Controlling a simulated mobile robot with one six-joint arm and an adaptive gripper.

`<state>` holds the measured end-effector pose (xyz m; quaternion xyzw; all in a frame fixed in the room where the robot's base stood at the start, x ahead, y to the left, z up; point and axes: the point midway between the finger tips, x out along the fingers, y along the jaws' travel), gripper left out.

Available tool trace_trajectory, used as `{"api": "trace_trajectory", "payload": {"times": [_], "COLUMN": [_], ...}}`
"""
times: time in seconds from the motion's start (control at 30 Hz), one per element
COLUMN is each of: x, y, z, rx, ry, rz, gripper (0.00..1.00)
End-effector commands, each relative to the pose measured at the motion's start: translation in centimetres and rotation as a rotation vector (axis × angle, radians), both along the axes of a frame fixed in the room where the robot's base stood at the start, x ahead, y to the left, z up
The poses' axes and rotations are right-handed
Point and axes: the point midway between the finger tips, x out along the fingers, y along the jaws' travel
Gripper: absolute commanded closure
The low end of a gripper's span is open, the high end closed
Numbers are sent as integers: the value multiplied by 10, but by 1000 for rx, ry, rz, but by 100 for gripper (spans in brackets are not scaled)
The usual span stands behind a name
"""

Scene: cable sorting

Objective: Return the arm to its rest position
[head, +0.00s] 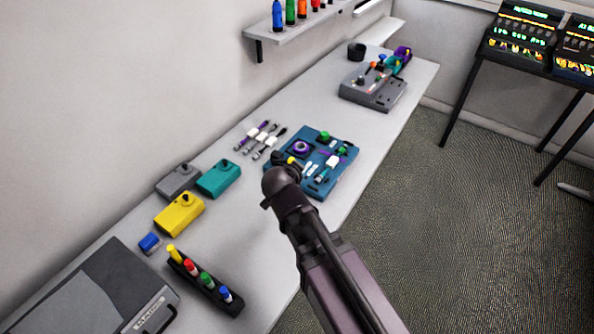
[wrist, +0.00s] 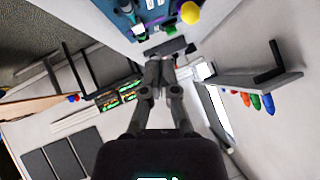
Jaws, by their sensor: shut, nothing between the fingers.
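My arm (head: 325,250) reaches in from the lower right of the head view, its wrist end in front of the near edge of the blue board (head: 345,170). My gripper itself is hidden behind the wrist there. In the wrist view my gripper (wrist: 160,62) shows with its two fingers together and nothing between them. The blue board (wrist: 150,22) is at the top of that view, with a yellow knob (wrist: 190,12) beyond the fingertips. I cannot tell the exact gap between gripper and board.
The grey bench (head: 315,115) carries white-headed cables (head: 262,137), a teal box (head: 218,178), a yellow box (head: 179,214), a marker rack (head: 205,285) and a grey device (head: 372,90). A wall shelf (head: 290,30) holds coloured bottles. Open floor (head: 450,220) lies right.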

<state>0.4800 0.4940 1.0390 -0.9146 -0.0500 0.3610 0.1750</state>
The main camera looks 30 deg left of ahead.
Motion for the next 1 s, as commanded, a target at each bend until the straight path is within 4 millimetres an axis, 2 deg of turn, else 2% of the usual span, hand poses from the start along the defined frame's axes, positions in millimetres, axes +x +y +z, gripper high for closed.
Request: {"api": "trace_trajectory", "payload": {"times": [0.73,0.87,1.0], "x": [2,6,19], "y": [-1,-8,-27], "z": [0,-2,-5], "rx": [-1,-13,-48], "ry": [1,7,25], "rz": [-2,-9,-26], "gripper": [100,100,100]}}
